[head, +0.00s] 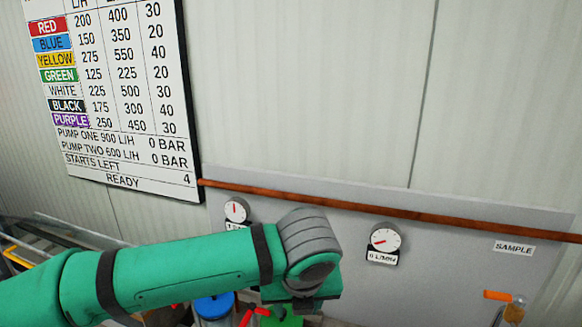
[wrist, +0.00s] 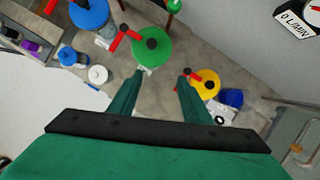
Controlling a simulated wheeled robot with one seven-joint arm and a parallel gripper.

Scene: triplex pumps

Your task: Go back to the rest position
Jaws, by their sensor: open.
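My gripper (wrist: 162,75) shows in the wrist view with its two green fingers spread apart and nothing between them. A yellow round part with a red handle (wrist: 206,86) is close to the right finger. In the head view my green arm reaches in from the lower left and bends down at a grey joint. The fingers are hidden there.
A wall chart (head: 110,95) hangs at left. Two dial gauges (head: 237,211) (head: 384,238) and a copper pipe (head: 400,210) are on the grey panel. An orange-handled tap (head: 497,295) is at lower right. Blue (wrist: 89,12) and white (wrist: 98,74) lidded containers stand at upper left.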

